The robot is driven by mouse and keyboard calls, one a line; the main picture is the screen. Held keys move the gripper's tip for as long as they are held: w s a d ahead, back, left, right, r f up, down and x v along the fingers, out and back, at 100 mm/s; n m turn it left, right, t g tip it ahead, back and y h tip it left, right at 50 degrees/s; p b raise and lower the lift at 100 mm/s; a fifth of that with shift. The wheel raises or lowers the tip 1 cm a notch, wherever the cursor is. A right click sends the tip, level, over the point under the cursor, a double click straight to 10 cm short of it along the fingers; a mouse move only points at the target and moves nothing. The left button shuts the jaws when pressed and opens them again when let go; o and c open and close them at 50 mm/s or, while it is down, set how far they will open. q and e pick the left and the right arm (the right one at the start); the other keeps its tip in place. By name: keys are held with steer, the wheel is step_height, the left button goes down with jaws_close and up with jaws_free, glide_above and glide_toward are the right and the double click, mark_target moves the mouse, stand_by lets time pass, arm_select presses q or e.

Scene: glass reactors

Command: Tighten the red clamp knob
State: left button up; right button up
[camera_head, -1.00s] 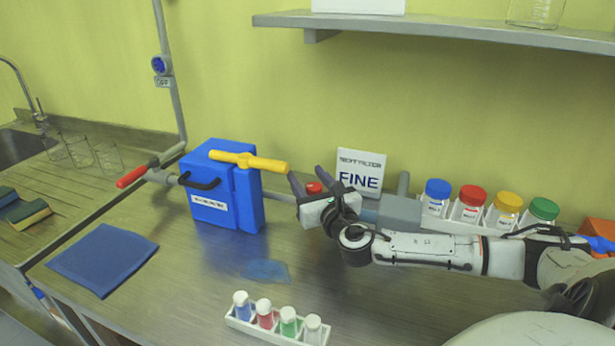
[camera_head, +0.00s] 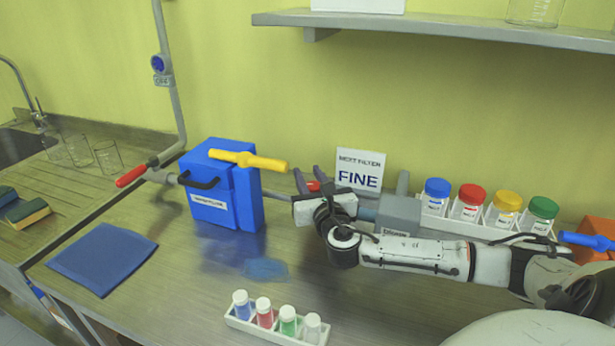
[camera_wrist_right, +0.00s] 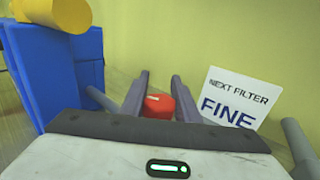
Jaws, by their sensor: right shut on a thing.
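The red clamp knob (camera_head: 313,187) shows as a small red piece between the fingers of my right gripper (camera_head: 307,180) in the head view. In the right wrist view the red knob (camera_wrist_right: 158,107) sits between the two dark fingers of the right gripper (camera_wrist_right: 160,85). The fingers are shut on it, one on each side. The lower part of the knob is hidden behind the gripper body. My left gripper is not in view.
Left of the gripper stands a blue box (camera_head: 225,190) with a yellow handle (camera_head: 248,160). A sign reading NEXT FILTER FINE (camera_head: 360,170) stands behind. A rack of colored-lid jars (camera_head: 470,225) is at right. Small vials (camera_head: 264,312) stand in front, beside open bench. A shelf (camera_head: 440,30) hangs above.

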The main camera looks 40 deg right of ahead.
steer(key=s+m+g+h, duration=0.1)
steer(key=m+g+h, duration=0.2)
steer(key=g, duration=0.1)
steer(key=s+d+m+g+h, duration=0.1)
steer(key=m+g+h, duration=0.2)
steer(key=m+g, duration=0.1)
steer(key=s+d+m+g+h, duration=0.1)
steer(key=m+g+h, duration=0.2)
steer(key=g, duration=0.3)
steer(key=shift+r+m+h, duration=0.1)
steer(key=shift+m+h, duration=0.2)
steer(key=shift+m, duration=0.3)
steer(key=o, duration=1.1)
steer(key=shift+c, duration=0.2)
